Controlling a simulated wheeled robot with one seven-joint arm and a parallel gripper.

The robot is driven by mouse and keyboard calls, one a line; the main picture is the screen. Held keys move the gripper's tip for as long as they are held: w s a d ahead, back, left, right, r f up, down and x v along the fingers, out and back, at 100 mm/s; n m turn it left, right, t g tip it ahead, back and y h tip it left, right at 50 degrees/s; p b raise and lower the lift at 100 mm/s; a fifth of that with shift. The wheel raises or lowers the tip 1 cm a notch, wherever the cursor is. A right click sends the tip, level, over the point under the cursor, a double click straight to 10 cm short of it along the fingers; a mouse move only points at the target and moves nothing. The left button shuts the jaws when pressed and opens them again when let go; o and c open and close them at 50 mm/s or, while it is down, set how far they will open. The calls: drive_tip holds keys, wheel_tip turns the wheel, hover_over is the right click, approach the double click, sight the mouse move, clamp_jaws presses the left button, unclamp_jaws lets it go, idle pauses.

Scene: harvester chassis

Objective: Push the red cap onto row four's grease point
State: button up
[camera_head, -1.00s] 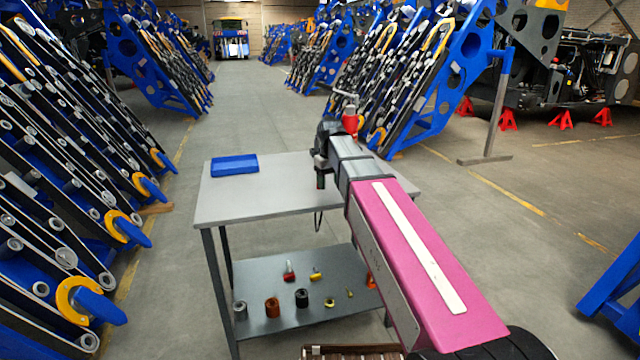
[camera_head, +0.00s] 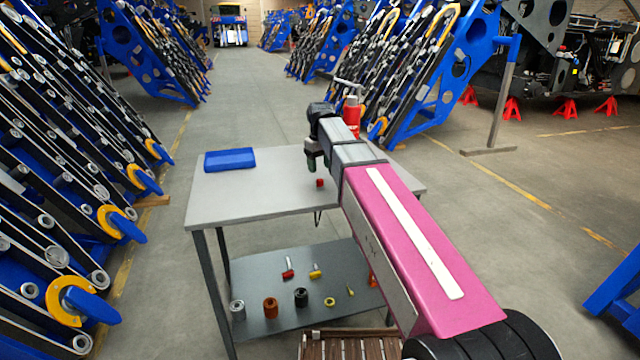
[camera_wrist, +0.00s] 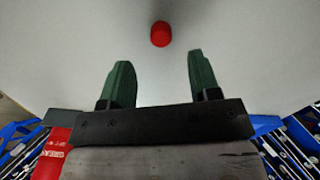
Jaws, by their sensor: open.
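The small red cap (camera_head: 320,183) lies on the grey top of the metal cart (camera_head: 240,198). In the wrist view the red cap (camera_wrist: 161,33) sits on the pale surface, beyond the fingertips and between their lines. My gripper (camera_wrist: 158,70) is open and empty, with two green fingers apart. In the head view my gripper (camera_head: 317,168) hangs over the cart top, just above and left of the cap. I cannot make out row four's grease point among the slanted rows of chassis parts (camera_head: 60,190) on the left.
A blue box (camera_head: 230,159) lies at the cart top's back left. The lower shelf (camera_head: 270,325) holds several small parts. A red bottle-like object (camera_head: 352,115) shows behind my arm. Slanted blue frames (camera_head: 455,75) stand at right. The aisle floor (camera_head: 260,90) beyond the cart is clear.

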sight(320, 180)
drive_tip(key=shift+s+f, duration=0.15)
drive_tip(key=shift+f, duration=2.5)
drive_tip(key=c, duration=1)
